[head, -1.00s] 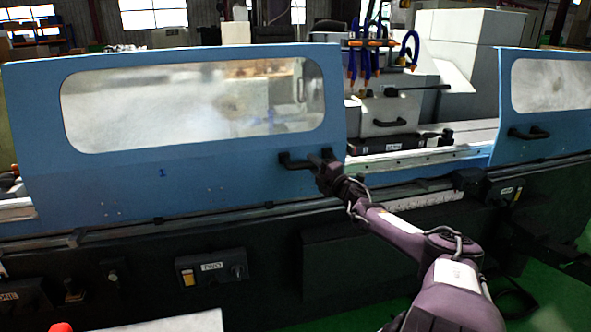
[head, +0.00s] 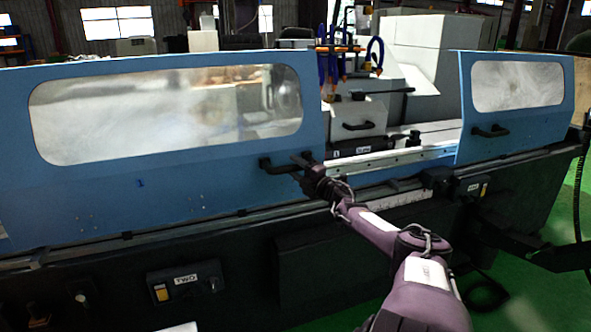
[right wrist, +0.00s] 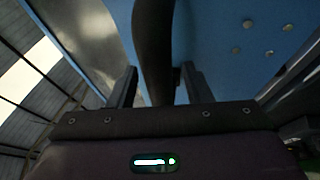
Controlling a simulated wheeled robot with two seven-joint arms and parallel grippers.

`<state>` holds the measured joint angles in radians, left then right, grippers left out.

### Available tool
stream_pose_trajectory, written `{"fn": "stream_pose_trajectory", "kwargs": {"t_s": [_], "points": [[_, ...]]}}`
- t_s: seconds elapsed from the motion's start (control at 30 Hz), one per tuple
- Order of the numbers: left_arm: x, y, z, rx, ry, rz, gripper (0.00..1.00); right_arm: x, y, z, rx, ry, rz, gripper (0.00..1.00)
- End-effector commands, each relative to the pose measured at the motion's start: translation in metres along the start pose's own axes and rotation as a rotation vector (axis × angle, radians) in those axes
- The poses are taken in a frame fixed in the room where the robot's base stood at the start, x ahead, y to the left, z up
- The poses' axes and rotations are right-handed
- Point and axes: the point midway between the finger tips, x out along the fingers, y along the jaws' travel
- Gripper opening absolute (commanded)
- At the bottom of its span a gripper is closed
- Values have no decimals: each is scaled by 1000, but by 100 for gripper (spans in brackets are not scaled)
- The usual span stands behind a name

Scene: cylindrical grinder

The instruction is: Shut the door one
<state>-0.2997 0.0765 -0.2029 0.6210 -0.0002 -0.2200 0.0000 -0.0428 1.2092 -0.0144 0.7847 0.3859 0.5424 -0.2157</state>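Door one is the left blue door (head: 110,215) with a long window and a small "1" on it. It stands apart from the right blue door, leaving a wide opening between them. Its black handle (head: 277,167) is near its right edge. My right gripper (head: 303,170) is at this handle. The exact contact is dark. My left gripper is not in view.
The right blue door (head: 515,125) has its own handle (head: 490,131). Inside the opening are a grey unit with a handle (head: 358,126) and blue hoses (head: 375,55). A rail runs below door one. A control box (head: 185,281) is on the machine's dark front. Green floor shows at right.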

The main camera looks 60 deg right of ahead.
Motion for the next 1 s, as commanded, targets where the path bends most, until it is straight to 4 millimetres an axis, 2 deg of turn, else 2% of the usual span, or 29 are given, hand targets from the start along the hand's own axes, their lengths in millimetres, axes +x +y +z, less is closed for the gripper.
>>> {"fn": "stream_pose_trajectory", "kwargs": {"t_s": [0.37, 1.0], "points": [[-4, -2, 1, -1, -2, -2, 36, -6, 0, -1, 0, 2, -3, 45], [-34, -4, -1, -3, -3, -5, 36, -71, 0, 1, 1, 1, -2, 45]]}}
